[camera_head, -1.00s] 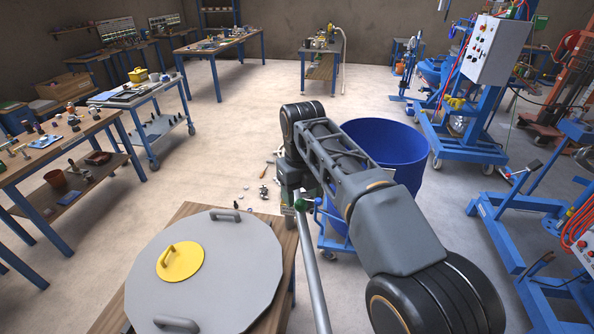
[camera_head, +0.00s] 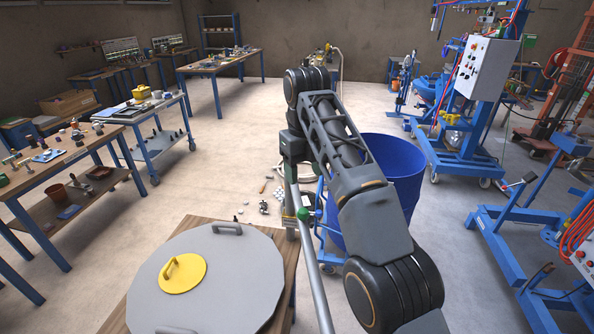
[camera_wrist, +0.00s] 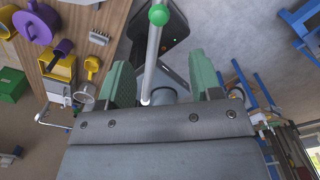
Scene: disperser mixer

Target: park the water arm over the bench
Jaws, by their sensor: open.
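The water arm, a slim grey pipe (camera_head: 317,274) with a green ball knob (camera_head: 303,213), rises from the bottom edge in the head view, beside the right edge of a wooden bench (camera_head: 289,262). In the wrist view the pipe (camera_wrist: 152,62) and its green knob (camera_wrist: 158,14) run between the two green fingers of my gripper (camera_wrist: 158,66). The fingers are apart, with gaps beside the pipe. Whether the pipe lies at finger depth I cannot tell. In the head view my own arm hides most of the gripper.
A large grey disc lid (camera_head: 233,270) with a yellow cap (camera_head: 182,274) covers most of the bench top. A blue drum (camera_head: 397,165) stands right of my arm. Blue machine frames (camera_head: 520,225) fill the right. Small white pieces lie on the floor. Floor at left centre is clear.

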